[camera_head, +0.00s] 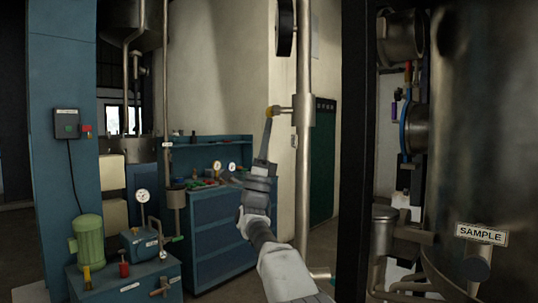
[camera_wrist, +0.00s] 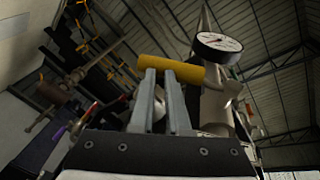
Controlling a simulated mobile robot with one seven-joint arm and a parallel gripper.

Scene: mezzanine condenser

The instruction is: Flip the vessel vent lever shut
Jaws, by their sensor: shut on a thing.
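The vent lever has a yellow handle (camera_head: 270,111) on a short metal stub, which joins a vertical steel pipe in the head view. In the wrist view the yellow handle (camera_wrist: 168,69) lies roughly level across my fingertips, and its right end meets a metal valve body (camera_wrist: 215,105). My gripper (camera_head: 267,122) reaches up from below, and its fingers are close together at the handle. It is shut on the handle; the fingertips also show in the wrist view (camera_wrist: 162,76). The exact grip is partly hidden by the fingers.
A round gauge (camera_wrist: 217,43) sits just above the valve. A dark upright column (camera_head: 358,150) and a large steel vessel (camera_head: 485,120) stand to the right. A blue workbench (camera_head: 218,220) and a green motor (camera_head: 87,240) are on the left.

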